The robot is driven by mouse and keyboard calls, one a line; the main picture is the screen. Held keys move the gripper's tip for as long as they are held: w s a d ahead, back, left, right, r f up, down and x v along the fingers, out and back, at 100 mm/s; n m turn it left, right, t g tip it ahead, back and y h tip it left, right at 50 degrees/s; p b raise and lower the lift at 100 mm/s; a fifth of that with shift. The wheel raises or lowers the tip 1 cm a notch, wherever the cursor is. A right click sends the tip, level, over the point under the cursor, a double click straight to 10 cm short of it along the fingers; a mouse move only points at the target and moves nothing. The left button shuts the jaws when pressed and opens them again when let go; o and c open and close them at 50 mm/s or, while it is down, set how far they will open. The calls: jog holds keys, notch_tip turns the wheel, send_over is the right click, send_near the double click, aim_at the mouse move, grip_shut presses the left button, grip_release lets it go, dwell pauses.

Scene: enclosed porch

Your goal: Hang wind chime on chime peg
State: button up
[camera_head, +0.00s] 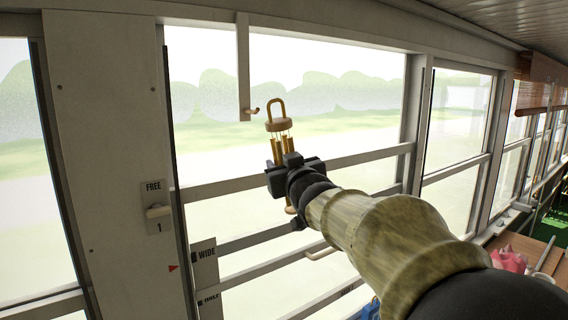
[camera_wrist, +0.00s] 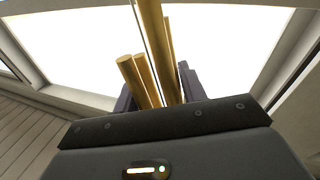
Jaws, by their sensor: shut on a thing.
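The wind chime (camera_head: 278,125) has a brass loop on top, a round wooden disc and several brass tubes hanging below. My gripper (camera_head: 279,162) is shut on it at the tubes and holds it upright in front of the window. The wrist view shows the brass tubes (camera_wrist: 150,60) between the dark fingers. The chime peg (camera_head: 252,111) is a small hook at the lower end of a vertical post hanging from the window's top frame. In the head view the loop is just right of the peg, with a small gap in the picture. I cannot tell the difference in depth.
Window rails (camera_head: 370,154) run across behind and below my gripper. A table (camera_head: 522,252) with a pink thing is at lower right.

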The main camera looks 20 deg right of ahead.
jog(key=shift+w+a, duration=0.1)
jog(key=shift+w, duration=0.05)
jog(key=w+a+f+b, duration=0.1)
jog(key=w+a+b, duration=0.1)
jog(key=w, duration=0.7)
jog(key=shift+a+f+b, duration=0.35)
jog(key=shift+a+b, duration=0.05)
jog(key=shift+a, duration=0.05)
dwell(0.8)
jog(key=shift+w, duration=0.1)
dwell(0.5)
jog(key=o, duration=1.2)
jog(key=shift+c, duration=0.2)
